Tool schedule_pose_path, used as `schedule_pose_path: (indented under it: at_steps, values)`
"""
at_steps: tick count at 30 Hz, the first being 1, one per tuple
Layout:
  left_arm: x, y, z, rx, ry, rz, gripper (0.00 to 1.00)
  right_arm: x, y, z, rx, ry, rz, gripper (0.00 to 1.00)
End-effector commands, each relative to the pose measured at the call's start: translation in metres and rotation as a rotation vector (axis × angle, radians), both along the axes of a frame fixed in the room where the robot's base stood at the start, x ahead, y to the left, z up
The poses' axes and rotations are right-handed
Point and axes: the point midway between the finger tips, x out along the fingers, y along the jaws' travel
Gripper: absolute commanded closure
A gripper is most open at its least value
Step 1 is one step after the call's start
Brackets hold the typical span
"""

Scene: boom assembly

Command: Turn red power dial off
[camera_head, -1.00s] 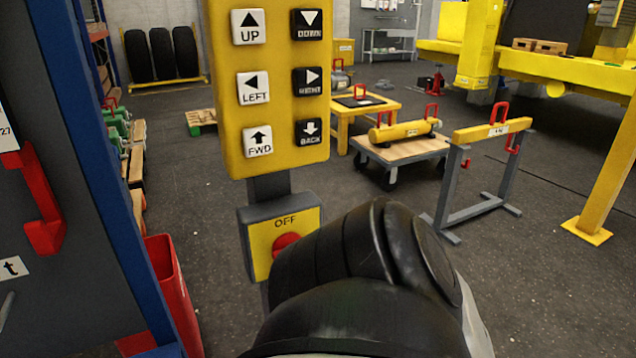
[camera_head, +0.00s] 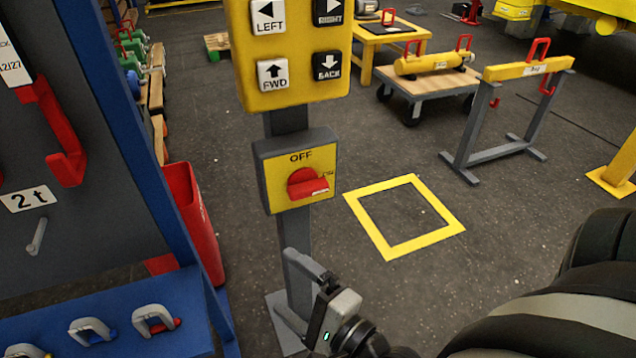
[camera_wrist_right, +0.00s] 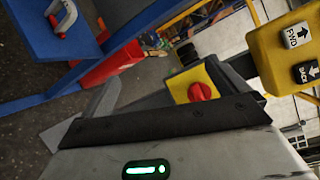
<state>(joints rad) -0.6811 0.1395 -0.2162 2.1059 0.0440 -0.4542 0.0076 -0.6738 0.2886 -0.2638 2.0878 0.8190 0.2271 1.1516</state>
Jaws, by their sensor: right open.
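The red power dial (camera_head: 305,184) sits on a yellow plate (camera_head: 275,189) on a grey box below the button panel. OFF is printed above the dial, and its raised grip points right, toward a small label I cannot read clearly. The dial also shows in the right wrist view (camera_wrist_right: 200,91). My right gripper (camera_head: 284,283) is open and empty, below the dial box and apart from it, by the lower part of the grey post. My left gripper is not in view.
The yellow button panel (camera_head: 291,50) is above the dial on the grey post (camera_head: 297,225). A red bin (camera_head: 190,215) and a blue rack (camera_head: 135,140) stand to the left. A yellow floor square (camera_head: 425,238) and open floor lie to the right.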

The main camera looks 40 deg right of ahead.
Motion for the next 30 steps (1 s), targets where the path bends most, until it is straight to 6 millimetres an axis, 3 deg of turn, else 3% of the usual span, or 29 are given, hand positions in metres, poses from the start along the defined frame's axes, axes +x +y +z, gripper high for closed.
schedule_pose_path:
  at_steps: [1, 4, 6, 10, 17, 30]
  values:
    - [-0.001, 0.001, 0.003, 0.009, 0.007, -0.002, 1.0, 0.001, -0.016, 0.011, 0.233, 0.01, -0.073, 0.01]
    - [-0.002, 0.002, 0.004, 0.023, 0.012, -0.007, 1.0, 0.001, -0.048, 0.018, 0.657, 0.01, -0.208, 0.01]
    - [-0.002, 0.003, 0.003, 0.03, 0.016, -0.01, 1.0, -0.001, -0.067, 0.018, 0.886, -0.002, -0.286, 0.01]
    - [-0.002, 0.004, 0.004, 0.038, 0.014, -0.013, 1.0, -0.005, -0.091, 0.015, 1.152, -0.03, -0.382, 0.01]
    - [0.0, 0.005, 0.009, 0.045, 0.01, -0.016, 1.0, 0.008, -0.104, 0.014, 1.259, -0.051, -0.419, 0.01]
    - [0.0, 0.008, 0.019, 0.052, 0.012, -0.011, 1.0, 0.098, -0.125, 0.016, 1.254, -0.05, -0.416, 0.01]
